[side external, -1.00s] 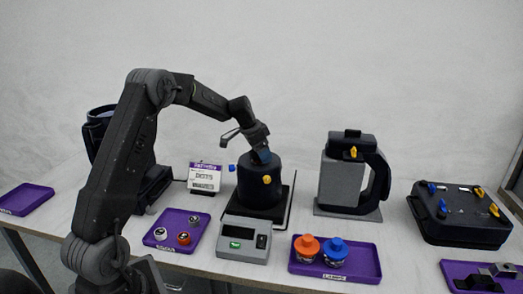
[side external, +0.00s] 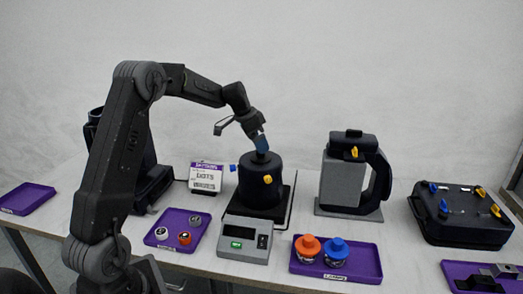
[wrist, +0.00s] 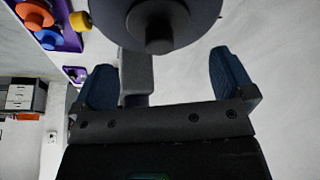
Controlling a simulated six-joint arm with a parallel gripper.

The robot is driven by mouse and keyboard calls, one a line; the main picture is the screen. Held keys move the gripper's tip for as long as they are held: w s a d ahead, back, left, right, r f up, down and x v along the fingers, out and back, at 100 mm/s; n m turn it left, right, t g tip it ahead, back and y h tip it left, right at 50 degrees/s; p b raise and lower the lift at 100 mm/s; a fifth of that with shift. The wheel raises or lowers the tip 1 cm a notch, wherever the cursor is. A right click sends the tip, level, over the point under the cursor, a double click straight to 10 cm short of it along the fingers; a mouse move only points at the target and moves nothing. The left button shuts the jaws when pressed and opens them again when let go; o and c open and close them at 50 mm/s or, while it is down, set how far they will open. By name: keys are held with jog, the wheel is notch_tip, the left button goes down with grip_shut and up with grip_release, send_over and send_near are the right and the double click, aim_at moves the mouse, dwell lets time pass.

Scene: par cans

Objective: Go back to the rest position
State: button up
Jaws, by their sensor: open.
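A dark par can (side external: 260,182) stands upright on a black plate behind a grey device, with a blue knob (side external: 233,167) on its left and a yellow knob (side external: 267,179) on its front. My gripper (side external: 261,143) is just above the can's top, pointing down, with nothing held. In the wrist view my gripper (wrist: 166,80) shows its two blue fingers spread wide. The can's dark round end (wrist: 190,18) with a central stub lies beyond the fingertips in that view.
A grey device (side external: 243,240) with a green button stands in front of the can. A purple tray (side external: 365,264) holds orange and blue lamps. The space above the table is free.

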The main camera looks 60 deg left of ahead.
jog(key=d+v, duration=0.1)
jog(key=v, duration=0.7)
jog(key=s+d+r, duration=0.2)
jog(key=s+d, duration=0.1)
jog(key=d, duration=0.3)
jog(key=s+d+r, duration=0.2)
jog(key=d+r, duration=0.1)
jog(key=d, duration=0.3)
jog(key=s+d+f+n, duration=0.1)
jog(key=s+d+f, duration=0.1)
jog(key=s+d, duration=0.6)
jog(key=s+d+f+n+t+y, duration=0.1)
jog(key=s+d+f+n, duration=0.1)
jog(key=s+d, duration=0.6)
jog(key=s+f, duration=0.1)
jog(key=s, duration=0.3)
jog(key=shift+s+d+f, duration=0.15)
jog(key=shift+s+f, duration=0.15)
jog(key=shift+s, duration=0.1)
jog(key=shift+c, duration=0.2)
